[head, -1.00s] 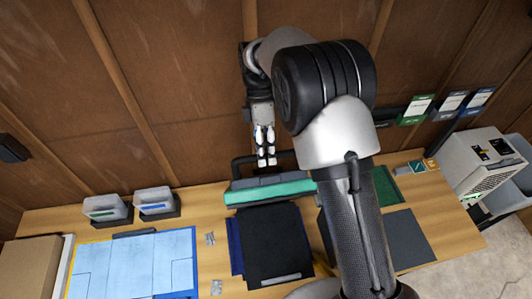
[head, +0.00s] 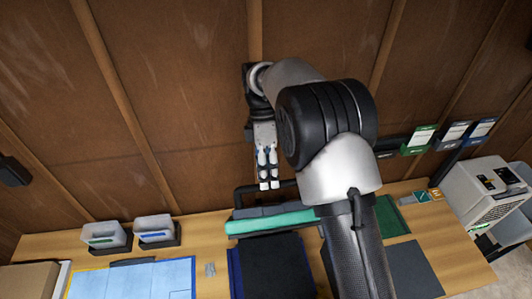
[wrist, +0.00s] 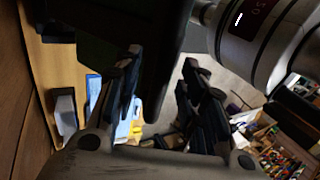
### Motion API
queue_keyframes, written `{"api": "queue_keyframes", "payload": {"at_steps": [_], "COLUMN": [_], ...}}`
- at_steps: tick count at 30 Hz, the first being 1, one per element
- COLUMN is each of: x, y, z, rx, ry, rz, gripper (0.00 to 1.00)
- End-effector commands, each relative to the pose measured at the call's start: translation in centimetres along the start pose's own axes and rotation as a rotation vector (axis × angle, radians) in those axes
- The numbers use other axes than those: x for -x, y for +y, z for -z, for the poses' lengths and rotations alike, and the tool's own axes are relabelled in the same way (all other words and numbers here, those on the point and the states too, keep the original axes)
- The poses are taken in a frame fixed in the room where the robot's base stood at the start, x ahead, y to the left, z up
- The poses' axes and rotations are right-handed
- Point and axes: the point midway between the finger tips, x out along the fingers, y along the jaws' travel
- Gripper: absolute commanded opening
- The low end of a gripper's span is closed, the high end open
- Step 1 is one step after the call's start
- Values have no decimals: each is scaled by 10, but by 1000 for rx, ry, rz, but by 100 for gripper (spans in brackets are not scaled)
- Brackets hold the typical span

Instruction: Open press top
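The press stands at the middle of the bench in the head view. Its top shows as a raised grey and teal-edged slab (head: 270,222), with a black bar handle (head: 238,194) behind it. A flat black plate (head: 268,268) extends in front of it. The top looks tilted up from this plate, though my arm hides its right part. My gripper (head: 269,185) is just above the handle bar in the picture, pointing down; contact cannot be told. In the wrist view, its fingers (wrist: 160,72) are apart, with a dark panel beyond them and nothing clearly gripped.
A wooden wall rises close behind the bench. Two small bins (head: 104,236) (head: 157,231) and a light blue mat (head: 135,279) are on the left. A white boxy machine (head: 485,190) stands on the right. Label cards (head: 420,139) hang on the wall.

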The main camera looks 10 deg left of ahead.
Motion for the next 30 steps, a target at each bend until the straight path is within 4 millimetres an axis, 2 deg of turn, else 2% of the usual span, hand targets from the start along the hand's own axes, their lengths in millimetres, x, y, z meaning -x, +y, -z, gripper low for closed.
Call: {"api": "queue_keyframes", "payload": {"at_steps": [4,9,12,19,30], "x": [35,64,75,89,90], "y": [1,0,1,-1,-1], "z": [0,0,0,0,0], "rx": [-1,-1,-1,-1,-1], "ry": [0,0,0,0,0], "rz": [-6,-3,-2,0,0], "gripper": [38,38,38,38,38]}}
